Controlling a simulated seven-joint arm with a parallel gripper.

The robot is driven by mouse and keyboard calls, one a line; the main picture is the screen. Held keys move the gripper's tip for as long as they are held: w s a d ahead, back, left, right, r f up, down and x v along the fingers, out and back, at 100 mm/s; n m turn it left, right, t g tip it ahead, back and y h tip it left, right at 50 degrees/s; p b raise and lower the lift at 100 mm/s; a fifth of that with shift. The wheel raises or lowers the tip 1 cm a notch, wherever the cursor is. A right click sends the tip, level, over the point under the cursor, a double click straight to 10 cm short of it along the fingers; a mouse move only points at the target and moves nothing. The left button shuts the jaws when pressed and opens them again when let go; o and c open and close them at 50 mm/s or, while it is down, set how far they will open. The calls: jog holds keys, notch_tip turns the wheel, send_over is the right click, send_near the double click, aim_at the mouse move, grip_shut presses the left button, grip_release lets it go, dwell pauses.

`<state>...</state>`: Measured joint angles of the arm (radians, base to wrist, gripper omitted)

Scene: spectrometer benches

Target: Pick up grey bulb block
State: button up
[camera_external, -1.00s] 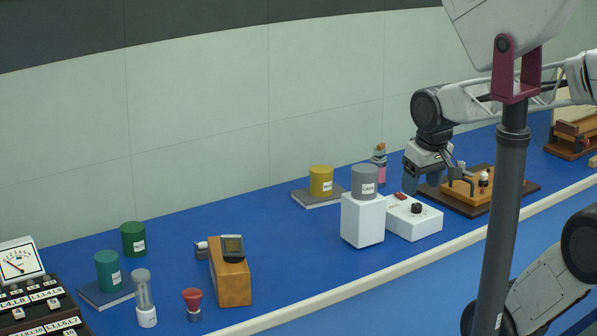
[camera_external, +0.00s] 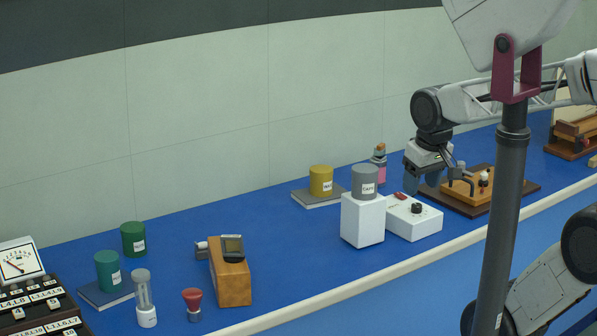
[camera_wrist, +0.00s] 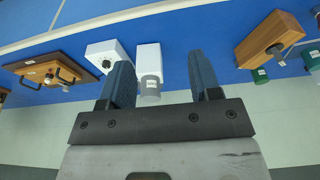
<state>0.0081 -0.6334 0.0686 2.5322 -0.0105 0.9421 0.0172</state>
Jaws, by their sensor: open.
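A grey cylindrical block (camera_external: 364,182) with a white label stands upright on top of a white box (camera_external: 363,222). I take it to be the grey bulb block. My gripper (camera_external: 424,184) is in the air to the right of it, apart from it, over the far side of the bench. In the wrist view the grey block (camera_wrist: 150,87) shows between the two dark fingers, in front of the white box (camera_wrist: 149,60). My gripper (camera_wrist: 158,72) is open, with nothing held.
A white switch box (camera_external: 413,218) stands right of the white box. A yellow cylinder (camera_external: 321,180) on a grey book is behind to the left, and a pink bottle (camera_external: 379,165) is behind. A wooden board (camera_external: 462,207) lies near my gripper.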

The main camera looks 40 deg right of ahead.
jog(key=shift+r, duration=0.15)
jog(key=w+v, duration=0.1)
jog(key=v, duration=0.4)
jog(key=w+a+r+m+g+y, duration=0.1)
jog(key=w+a+m+y, duration=0.5)
jog(key=w, duration=0.5)
jog(key=w+a+r+m+y, duration=0.15)
jog(key=w+a+m, duration=0.25)
jog(key=w+a, duration=0.6)
jog(key=w+a+f+m+y, duration=0.1)
jog(key=w+a+m+y, duration=0.15)
jog(key=w, duration=0.45)
jog(key=w+a+f+m+t+y, duration=0.15)
jog(key=w+m, duration=0.25)
jog(key=w, duration=0.4)
jog(key=w+a+m+g+y, duration=0.1)
jog(key=w+a+m+y, duration=0.2)
jog(key=w, duration=0.4)
jog(key=h, duration=0.1)
send_near(203, 249)
jog(key=shift+w+a+f+m+t, duration=0.15)
jog(key=shift+w+a, duration=0.15)
jog(key=shift+a, duration=0.3)
jog(key=shift+w+a+f+m+t, duration=0.15)
jog(key=shift+w+a, duration=0.1)
jog(key=shift+a, duration=0.3)
jog(key=shift+a, duration=0.1)
jog(key=shift+x, duration=1.15)
jog(key=shift+a, duration=0.15)
